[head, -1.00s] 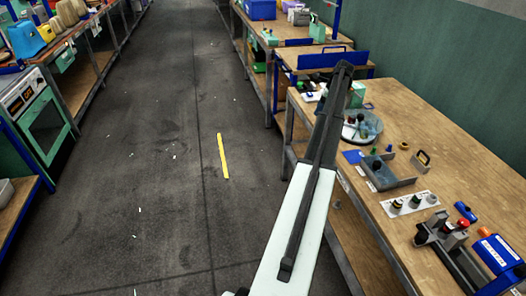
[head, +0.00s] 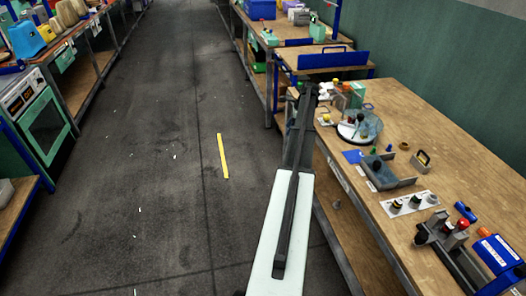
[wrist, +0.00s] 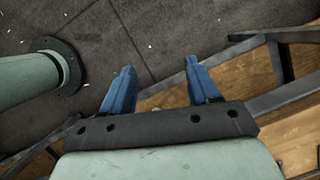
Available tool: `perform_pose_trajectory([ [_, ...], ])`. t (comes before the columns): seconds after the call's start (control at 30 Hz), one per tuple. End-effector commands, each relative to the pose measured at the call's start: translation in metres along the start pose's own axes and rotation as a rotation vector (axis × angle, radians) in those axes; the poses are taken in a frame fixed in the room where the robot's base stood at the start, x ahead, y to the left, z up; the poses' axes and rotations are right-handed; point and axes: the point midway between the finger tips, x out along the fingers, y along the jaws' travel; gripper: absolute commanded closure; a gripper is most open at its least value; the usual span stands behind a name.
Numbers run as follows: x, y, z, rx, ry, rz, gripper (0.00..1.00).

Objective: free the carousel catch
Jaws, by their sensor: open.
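The carousel, a round turntable (head: 345,137) with a light rim and small parts on it, stands near the left edge of the right-hand workbench in the head view. A clear cover seems to lie over part of it. I cannot make out its catch. My gripper (wrist: 158,66) shows in the wrist view with two blue fingers wide apart and nothing between them. It points down over the floor and the bench's edge frame, clear of the carousel. In the head view my arm reaches up just left of the carousel and the fingers cannot be seen.
The workbench (head: 458,148) also carries a grey tray (head: 402,182), a white plate with several knobs (head: 421,203), a grey clamp device (head: 437,232) and a blue box (head: 497,252). A blue-backed bench (head: 330,61) stands beyond. The aisle floor (head: 150,180) is mostly free, with a yellow strip (head: 223,156).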

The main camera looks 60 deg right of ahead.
Motion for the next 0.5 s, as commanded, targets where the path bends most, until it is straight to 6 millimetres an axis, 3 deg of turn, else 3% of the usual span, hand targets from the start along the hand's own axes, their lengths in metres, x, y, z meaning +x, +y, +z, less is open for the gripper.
perform_pose_trajectory([
  [0.5,0.065,0.030,0.044,-0.138,0.016,0.056,0.40],
])
